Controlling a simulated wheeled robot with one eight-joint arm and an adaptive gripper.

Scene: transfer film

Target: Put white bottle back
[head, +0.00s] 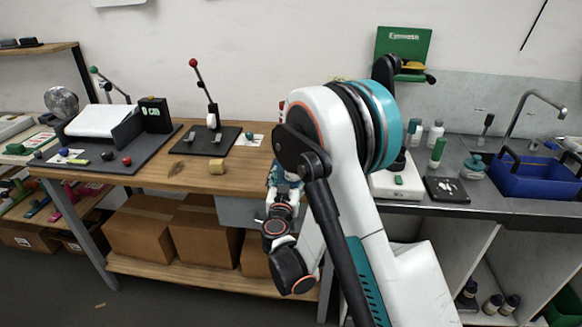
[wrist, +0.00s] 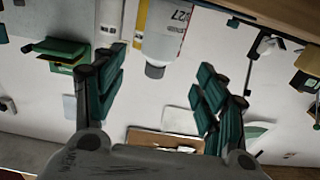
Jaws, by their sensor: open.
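My gripper (wrist: 160,70) is open, with teal finger pads apart on either side of the cap end. I cannot tell how far beyond the fingertips the bottle is. In the head view, my arm hides most of the gripper and that part of the bench. Two pale bottles with grey caps (head: 415,132) (head: 435,132) stand on the right counter.
A green-capped bottle (head: 437,152), a dark pad (head: 446,190) and a blue basin (head: 535,176) are on the right counter. Cardboard boxes (head: 140,228) fill the lower shelf.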

